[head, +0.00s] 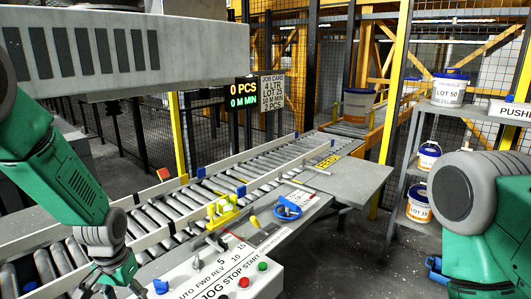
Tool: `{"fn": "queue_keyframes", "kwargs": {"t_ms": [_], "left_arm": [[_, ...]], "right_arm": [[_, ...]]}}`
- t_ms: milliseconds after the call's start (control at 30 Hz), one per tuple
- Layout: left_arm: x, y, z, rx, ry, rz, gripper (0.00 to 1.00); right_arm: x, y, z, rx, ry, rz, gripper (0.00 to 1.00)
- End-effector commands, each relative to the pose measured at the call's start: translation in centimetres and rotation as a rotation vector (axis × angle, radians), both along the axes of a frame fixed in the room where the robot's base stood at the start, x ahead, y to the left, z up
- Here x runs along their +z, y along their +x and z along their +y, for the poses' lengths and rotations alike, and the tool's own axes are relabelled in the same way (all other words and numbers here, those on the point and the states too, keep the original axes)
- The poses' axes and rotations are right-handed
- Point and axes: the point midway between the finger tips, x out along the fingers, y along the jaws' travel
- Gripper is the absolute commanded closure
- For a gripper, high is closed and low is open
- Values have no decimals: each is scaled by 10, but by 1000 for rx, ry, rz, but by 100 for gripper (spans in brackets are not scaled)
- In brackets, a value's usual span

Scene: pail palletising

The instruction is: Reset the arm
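My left arm comes in from the left, its green and grey links reaching down over the near end of the roller conveyor (205,192). Its lowest part, with my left gripper (92,288), is at the bottom edge and partly cut off; its fingers cannot be made out. My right arm shows at the right edge as large green and grey links bent downward; my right gripper is out of frame. A pail with a blue top (358,104) stands at the far end of the conveyor, well away from both arms.
A control panel (222,277) with buttons is at front centre. A blue handwheel (288,211) and yellow clamp (222,210) sit beside the conveyor. A grey side table (350,180) is bare. Shelves at right hold white pails (449,90). A large grey housing (170,50) hangs upper left.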

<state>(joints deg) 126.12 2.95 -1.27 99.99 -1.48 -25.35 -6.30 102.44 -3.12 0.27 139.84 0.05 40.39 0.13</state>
Motion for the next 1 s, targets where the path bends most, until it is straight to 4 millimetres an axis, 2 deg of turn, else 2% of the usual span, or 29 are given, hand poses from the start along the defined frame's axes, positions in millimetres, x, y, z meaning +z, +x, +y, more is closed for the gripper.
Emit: {"fn": "queue_keyframes", "kwargs": {"t_ms": [33, 267, 467, 567, 733, 867, 1000], "left_arm": [[-9, -9, -1, 2, -1, 9, 40], [-46, -40, -4, 14, -3, 12, 40], [-86, -91, -9, 32, -7, 15, 40], [-107, -125, -11, 44, -8, 18, 40], [-138, -202, -16, 71, -10, 26, 40], [-147, -265, -20, 94, -10, 28, 40], [-143, -322, -22, 115, -7, 27, 40]], "right_arm": [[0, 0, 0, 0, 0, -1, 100], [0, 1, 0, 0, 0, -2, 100], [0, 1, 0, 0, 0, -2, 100], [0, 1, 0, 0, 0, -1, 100], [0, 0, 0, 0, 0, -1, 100], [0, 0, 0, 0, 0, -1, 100], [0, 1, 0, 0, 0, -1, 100]]}}
